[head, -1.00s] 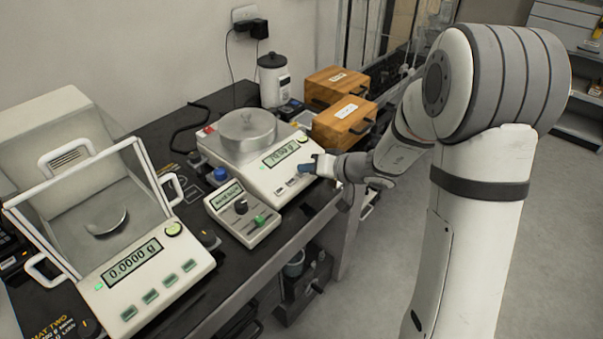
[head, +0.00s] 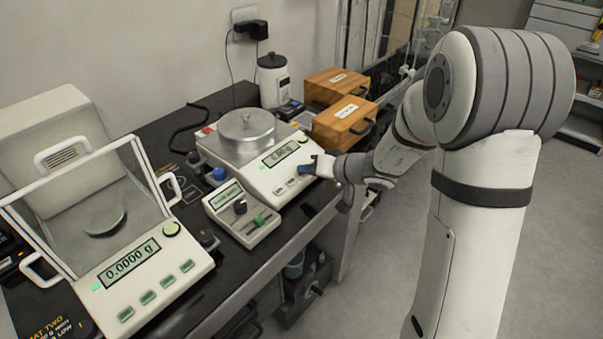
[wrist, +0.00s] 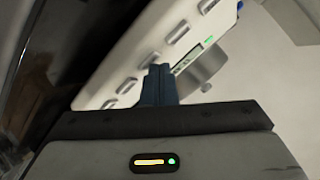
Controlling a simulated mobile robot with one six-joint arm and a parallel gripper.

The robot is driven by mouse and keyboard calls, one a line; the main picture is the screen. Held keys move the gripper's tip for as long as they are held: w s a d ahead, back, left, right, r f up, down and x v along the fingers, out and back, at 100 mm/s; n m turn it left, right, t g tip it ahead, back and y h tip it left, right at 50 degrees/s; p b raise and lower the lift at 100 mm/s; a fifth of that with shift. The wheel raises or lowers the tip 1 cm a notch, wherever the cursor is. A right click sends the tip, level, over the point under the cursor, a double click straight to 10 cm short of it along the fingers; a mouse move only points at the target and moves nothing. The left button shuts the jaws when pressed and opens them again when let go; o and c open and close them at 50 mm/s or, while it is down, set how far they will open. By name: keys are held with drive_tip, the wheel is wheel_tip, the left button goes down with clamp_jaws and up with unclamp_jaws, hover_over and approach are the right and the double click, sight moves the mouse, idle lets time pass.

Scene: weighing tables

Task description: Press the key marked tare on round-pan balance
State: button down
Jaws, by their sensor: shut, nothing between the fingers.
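The round-pan balance (head: 262,184) is a white unit with a round metal pan (head: 246,135) and a tilted front panel. Its small display (head: 281,153) shows a reading too blurred to read surely. My gripper (head: 312,164) is shut and empty, its dark blue fingertips at the right end of the front panel, beside the display. In the wrist view the fingertips (wrist: 158,75) lie over the panel near a row of grey keys (wrist: 179,33). Key markings are not legible, so I cannot tell which is tare or whether the tips touch one.
A small control box with knobs (head: 238,212) stands in front of the balance. Another balance (head: 135,280) with an open glass shield is at left, reading 0.0000 g. Wooden boxes (head: 342,119) and a white canister (head: 272,80) stand behind. Floor is clear at right.

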drive_tip(key=shift+r, duration=0.1)
drive_tip(key=shift+s+d+r, duration=0.15)
drive_tip(key=shift+r, duration=0.45)
drive_tip(key=r, duration=0.3)
drive_tip(key=s+d+r+p, duration=0.1)
drive_tip(key=shift+d+r, duration=0.1)
drive_tip(key=shift+r, duration=0.3)
drive_tip(key=shift+r, duration=0.1)
idle(0.7)
drive_tip(key=s+r+g+h+p, duration=0.1)
drive_tip(key=s+r+g+p, duration=0.25)
drive_tip(key=s, duration=0.55)
drive_tip(key=s+d+r+m+h+p, duration=0.1)
drive_tip(key=s+d+r+h, duration=0.1)
drive_tip(key=s+d+h, duration=0.2)
drive_tip(key=s+d+r+m+h+p, duration=0.1)
drive_tip(key=s+d+h, duration=0.4)
drive_tip(key=s+d, duration=0.5)
wheel_tip(320, 180, up, 2)
drive_tip(key=shift+s+d+m+g+h+p, duration=0.35)
drive_tip(key=shift+s+p, duration=0.35)
drive_tip(key=shift+s, duration=0.25)
